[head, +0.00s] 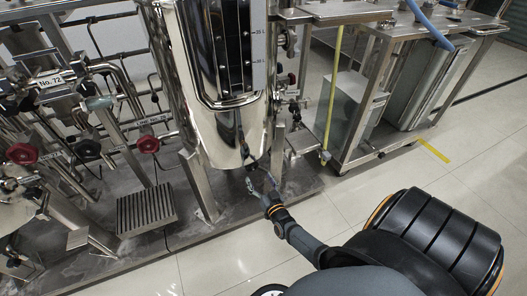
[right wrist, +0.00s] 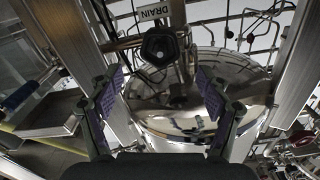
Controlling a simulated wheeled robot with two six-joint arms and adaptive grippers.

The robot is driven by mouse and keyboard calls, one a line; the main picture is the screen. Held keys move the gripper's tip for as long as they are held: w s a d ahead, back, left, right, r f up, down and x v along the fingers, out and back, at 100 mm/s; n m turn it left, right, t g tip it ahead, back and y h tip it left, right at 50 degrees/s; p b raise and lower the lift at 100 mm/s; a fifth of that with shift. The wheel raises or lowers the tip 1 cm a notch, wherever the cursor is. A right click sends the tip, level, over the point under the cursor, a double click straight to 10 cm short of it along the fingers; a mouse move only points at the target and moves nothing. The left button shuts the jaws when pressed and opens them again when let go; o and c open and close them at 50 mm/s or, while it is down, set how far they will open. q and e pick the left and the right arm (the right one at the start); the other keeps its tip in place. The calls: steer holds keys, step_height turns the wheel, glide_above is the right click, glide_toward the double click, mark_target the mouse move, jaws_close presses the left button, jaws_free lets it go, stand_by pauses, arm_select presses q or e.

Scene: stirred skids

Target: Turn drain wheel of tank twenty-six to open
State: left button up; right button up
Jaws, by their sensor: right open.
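A polished steel tank (head: 222,110) stands on legs in the middle of the head view; its number cannot be read. In the right wrist view its rounded steel underside (right wrist: 200,75) fills the middle. A dark drain wheel (right wrist: 160,45) sits on a pipe there, next to a tag reading DRAIN (right wrist: 153,12). My right gripper (head: 263,186) is below the tank's bottom. In the right wrist view the right gripper (right wrist: 162,95) has its fingers spread wide, with nothing between the pads. The wheel appears beyond the fingertips, apart from them. My left gripper is not in view.
Red handwheels (head: 22,154) and pipes crowd the left, with a tag reading No. 72 (head: 58,78). A tank leg (head: 200,188) stands left of my gripper. A steel cart (head: 362,110) stands at right. The tiled floor (head: 340,195) in front is partly clear.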

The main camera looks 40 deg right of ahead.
steer(key=v, duration=0.5)
steer(key=shift+s, duration=0.15)
